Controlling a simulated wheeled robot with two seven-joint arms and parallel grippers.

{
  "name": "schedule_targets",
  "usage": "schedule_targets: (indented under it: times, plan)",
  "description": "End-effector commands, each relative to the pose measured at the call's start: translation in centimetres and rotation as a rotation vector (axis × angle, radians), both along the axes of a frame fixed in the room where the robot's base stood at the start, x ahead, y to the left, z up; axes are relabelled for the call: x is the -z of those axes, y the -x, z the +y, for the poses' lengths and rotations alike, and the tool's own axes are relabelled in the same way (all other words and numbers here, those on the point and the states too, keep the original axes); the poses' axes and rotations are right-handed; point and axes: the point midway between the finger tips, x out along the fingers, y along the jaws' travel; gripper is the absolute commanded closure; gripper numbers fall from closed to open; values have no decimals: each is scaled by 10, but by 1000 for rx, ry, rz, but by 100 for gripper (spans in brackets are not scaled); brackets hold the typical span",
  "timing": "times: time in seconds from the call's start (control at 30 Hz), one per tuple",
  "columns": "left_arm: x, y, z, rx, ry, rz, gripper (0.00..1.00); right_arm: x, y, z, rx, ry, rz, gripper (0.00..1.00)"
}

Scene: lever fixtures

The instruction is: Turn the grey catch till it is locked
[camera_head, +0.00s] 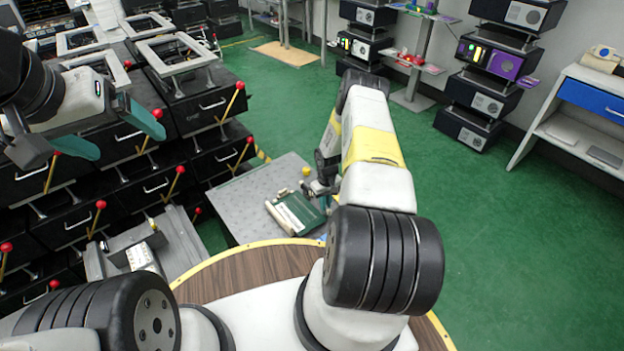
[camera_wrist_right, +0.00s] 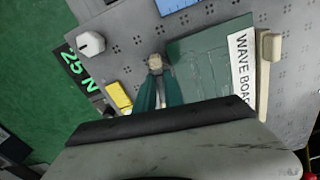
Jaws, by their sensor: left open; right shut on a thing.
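The grey catch (camera_wrist_right: 155,62) shows in the right wrist view as a small grey-beige knob at the edge of a dark green board (camera_wrist_right: 205,60) labelled "WAVE BOA…". My right gripper (camera_wrist_right: 154,88) has its teal fingers close together on the catch, and they hide its lower part. In the head view the right gripper (camera_head: 322,187) is over the grey bench beside the green board (camera_head: 297,213), and the catch cannot be made out there. My left gripper (camera_head: 112,133) is open and empty, in front of the black drawers. I cannot tell the catch's turned angle.
The grey bench plate (camera_head: 240,205) carries a white knob (camera_wrist_right: 90,43), a green "25 N" display (camera_wrist_right: 80,76), a yellow block (camera_wrist_right: 118,95) and a pale handle (camera_wrist_right: 269,60) near the board. Black drawers with red-tipped levers (camera_head: 238,86) stand at left. Green floor is open at right.

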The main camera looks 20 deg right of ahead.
Motion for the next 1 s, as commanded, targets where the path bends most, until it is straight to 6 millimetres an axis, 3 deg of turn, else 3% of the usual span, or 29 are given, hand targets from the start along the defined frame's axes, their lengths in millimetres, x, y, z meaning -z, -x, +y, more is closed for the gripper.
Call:
schedule_targets:
  times: [1.0]
  plan:
    - [0, 0, 0, 0, 0, 0, 11, 0, 1, 0, 947, 2, 1, 100]
